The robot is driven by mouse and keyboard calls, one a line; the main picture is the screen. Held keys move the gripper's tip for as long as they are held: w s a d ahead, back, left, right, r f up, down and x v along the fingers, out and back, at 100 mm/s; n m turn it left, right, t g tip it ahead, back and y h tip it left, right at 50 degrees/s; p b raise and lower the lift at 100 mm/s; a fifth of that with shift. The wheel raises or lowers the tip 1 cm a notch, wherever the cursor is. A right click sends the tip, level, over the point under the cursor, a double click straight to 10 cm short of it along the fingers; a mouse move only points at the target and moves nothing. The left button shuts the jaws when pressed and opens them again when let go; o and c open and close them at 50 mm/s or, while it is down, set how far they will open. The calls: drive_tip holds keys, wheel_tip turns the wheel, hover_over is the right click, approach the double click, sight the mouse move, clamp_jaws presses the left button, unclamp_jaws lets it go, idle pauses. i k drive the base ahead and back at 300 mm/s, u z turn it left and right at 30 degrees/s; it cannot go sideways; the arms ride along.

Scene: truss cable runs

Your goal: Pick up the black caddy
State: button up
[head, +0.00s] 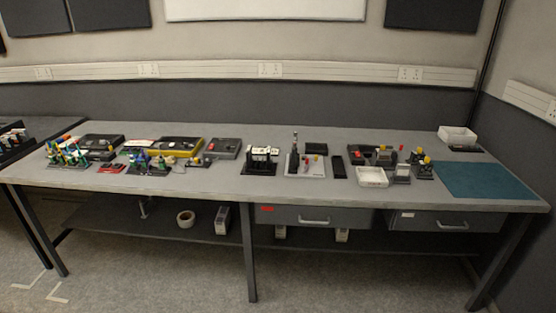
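A black upright holder (261,168) with white pieces along its top stands near the front middle of the grey table. It may be the black caddy, but it is too small to be sure. Other dark holders stand on the table, one with blue and green parts (148,162) to the left and a small one with yellow tops (421,166) to the right. My gripper is not in view.
The long grey table (220,185) has cluttered trays, including a yellow-edged one (181,147). A white box (372,177), a grey board (305,168), a teal mat (485,180) and a white bin (457,136) are to the right. Drawers (315,218) hang below. The floor in front is clear.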

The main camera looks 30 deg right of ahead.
sight(294, 162)
drive_tip(key=z, duration=0.55)
drive_tip(key=k, duration=0.2)
drive_tip(key=u, duration=2.55)
drive_tip(key=k, duration=0.15)
drive_tip(key=u, duration=1.5)
drive_tip(key=k, duration=1.75)
drive_tip(key=z, duration=0.1)
